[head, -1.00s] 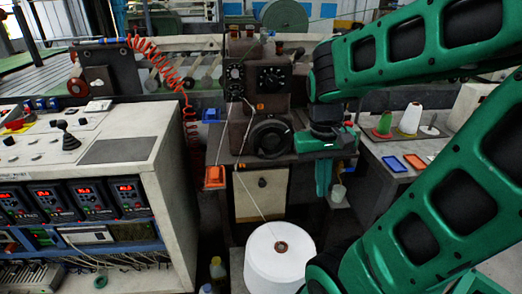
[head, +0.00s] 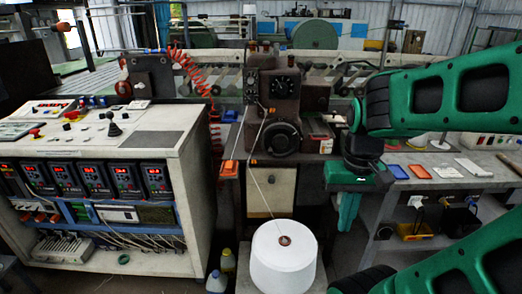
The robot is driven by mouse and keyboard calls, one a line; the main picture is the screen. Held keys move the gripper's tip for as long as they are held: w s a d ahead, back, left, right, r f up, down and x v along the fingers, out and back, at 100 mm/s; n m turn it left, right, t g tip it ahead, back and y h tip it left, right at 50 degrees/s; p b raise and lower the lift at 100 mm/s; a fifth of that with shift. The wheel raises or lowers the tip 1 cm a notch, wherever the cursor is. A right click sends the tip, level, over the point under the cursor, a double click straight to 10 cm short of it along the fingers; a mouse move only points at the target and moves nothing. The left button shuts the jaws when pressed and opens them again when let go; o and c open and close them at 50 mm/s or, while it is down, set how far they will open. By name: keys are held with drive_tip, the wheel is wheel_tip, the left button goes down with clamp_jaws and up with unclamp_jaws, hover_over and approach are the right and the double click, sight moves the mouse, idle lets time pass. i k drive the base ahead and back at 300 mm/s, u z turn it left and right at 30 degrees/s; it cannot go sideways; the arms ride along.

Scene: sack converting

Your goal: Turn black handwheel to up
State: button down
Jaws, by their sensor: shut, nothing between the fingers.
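The black handwheel (head: 282,137) is a dark ring on the front of the brown machine, below its dial panel. Its face is unobstructed, but its turned position is too small to tell. My gripper (head: 346,216) hangs down to the right of the handwheel and lower than it, in front of the machine's right side. It is shut and empty, apart from the handwheel. My green arm comes in from the right and covers part of the bench behind.
A large white thread cone (head: 283,258) stands low in front of the machine, its thread running up. A control cabinet (head: 150,145) stands at left, and a grey bench (head: 465,172) with coloured trays at right. Bottles (head: 217,280) stand on the floor.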

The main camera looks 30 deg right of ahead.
sight(279, 139)
drive_tip(key=u, duration=2.85)
drive_tip(key=k, duration=0.55)
drive_tip(key=z, duration=2.55)
drive_tip(key=i, duration=0.5)
drive_tip(key=z, duration=0.15)
